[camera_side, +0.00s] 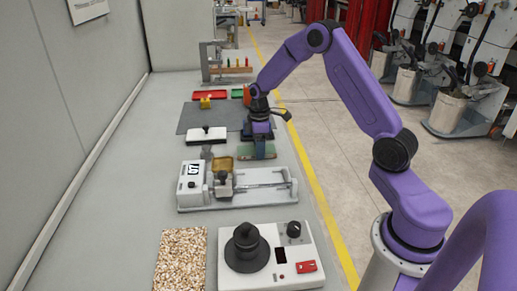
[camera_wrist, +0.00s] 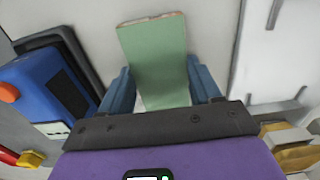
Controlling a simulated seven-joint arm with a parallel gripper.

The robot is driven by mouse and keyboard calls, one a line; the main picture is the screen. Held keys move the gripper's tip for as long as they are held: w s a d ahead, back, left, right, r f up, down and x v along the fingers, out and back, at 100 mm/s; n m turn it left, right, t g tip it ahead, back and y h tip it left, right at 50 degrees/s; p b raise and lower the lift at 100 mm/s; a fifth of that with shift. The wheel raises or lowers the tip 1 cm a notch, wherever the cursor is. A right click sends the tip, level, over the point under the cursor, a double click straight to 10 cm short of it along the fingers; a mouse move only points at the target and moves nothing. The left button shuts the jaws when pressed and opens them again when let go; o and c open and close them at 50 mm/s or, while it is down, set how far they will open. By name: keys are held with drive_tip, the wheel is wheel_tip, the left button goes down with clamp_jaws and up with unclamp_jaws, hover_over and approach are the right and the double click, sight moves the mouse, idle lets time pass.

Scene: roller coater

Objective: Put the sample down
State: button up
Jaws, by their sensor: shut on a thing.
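The sample is a flat, pale green slab with a brownish edge. In the wrist view the sample (camera_wrist: 155,55) stands out between the two blue fingers of my gripper (camera_wrist: 161,92), which is shut on it. In the side view the sample (camera_side: 258,151) is under my gripper (camera_side: 258,140), low over the grey bench, behind the white roller machine (camera_side: 275,196). I cannot tell whether its lower edge touches the bench.
A blue device (camera_wrist: 45,85) is close to the left of my gripper in the wrist view. A white block with a black knob (camera_side: 206,135) stands left of the sample in the side view. A dark mat (camera_side: 195,118) lies behind. A white instrument (camera_side: 290,268) stands in front.

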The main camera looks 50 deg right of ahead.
wheel_tip(320, 180, up, 3)
drive_tip(key=s+a+r, duration=0.4)
drive_tip(key=s+r, duration=0.6)
drive_tip(key=s, duration=0.4)
drive_tip(key=s+a+r, duration=0.1)
drive_tip(key=s+a, duration=0.7)
drive_tip(key=s, duration=0.2)
hover_over(264, 181)
drive_tip(key=s, duration=0.1)
wheel_tip(264, 181, down, 9)
drive_tip(key=shift+r, duration=0.15)
drive_tip(key=shift+w+f, duration=0.45)
drive_tip(key=shift+f, duration=1.65)
drive_tip(key=shift+f, duration=0.1)
